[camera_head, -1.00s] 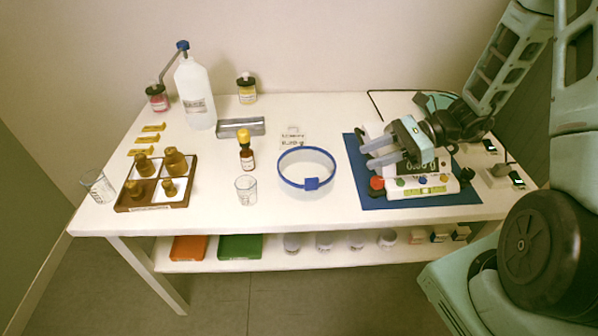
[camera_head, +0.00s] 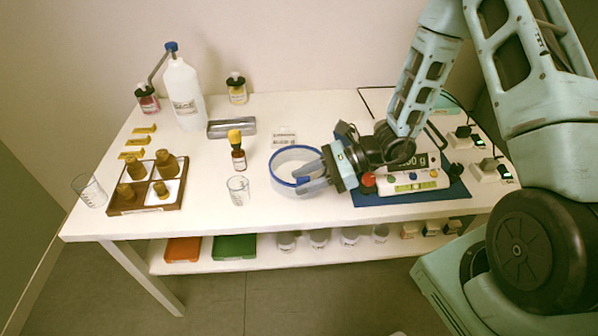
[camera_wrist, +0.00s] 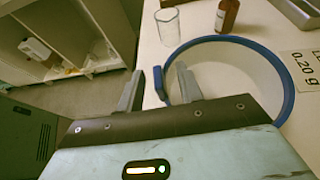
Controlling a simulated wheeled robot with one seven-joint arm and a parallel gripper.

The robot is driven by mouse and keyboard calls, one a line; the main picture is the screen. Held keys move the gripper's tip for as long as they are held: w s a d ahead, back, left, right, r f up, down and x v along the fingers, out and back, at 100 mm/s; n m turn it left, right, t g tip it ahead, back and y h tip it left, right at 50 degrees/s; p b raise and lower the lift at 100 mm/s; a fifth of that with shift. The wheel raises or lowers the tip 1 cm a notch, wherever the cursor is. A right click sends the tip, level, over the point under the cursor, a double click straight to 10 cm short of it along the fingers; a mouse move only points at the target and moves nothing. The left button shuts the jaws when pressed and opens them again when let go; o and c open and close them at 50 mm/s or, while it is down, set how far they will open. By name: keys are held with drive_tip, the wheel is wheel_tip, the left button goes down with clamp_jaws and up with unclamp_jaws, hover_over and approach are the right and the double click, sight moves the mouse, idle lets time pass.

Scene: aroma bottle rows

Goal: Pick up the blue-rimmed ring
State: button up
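The blue-rimmed ring (camera_head: 269,170) lies on the white table, with a pale inside and a small blue block on its rim. In the wrist view, its blue rim (camera_wrist: 291,88) curves across the right side. My gripper (camera_head: 303,178) is at the ring's front right edge, with its grey fingers pointing left. In the wrist view, my gripper (camera_wrist: 158,80) is open, and the ring's blue block (camera_wrist: 158,84) shows between the two fingers with gaps on both sides. I cannot tell whether a finger touches the ring.
A glass beaker (camera_head: 238,190) and a brown dropper bottle (camera_head: 238,157) stand left of the ring. A scale (camera_head: 415,185) on a blue mat is close on the right, under my arm. A brown tray (camera_head: 120,211) of bottles stands further left.

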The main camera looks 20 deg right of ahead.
drive_tip(key=shift+w+a+f, duration=0.1)
drive_tip(key=shift+a+f, duration=0.05)
drive_tip(key=shift+a, duration=0.2)
drive_tip(key=shift+c, duration=0.3)
clamp_jaws()
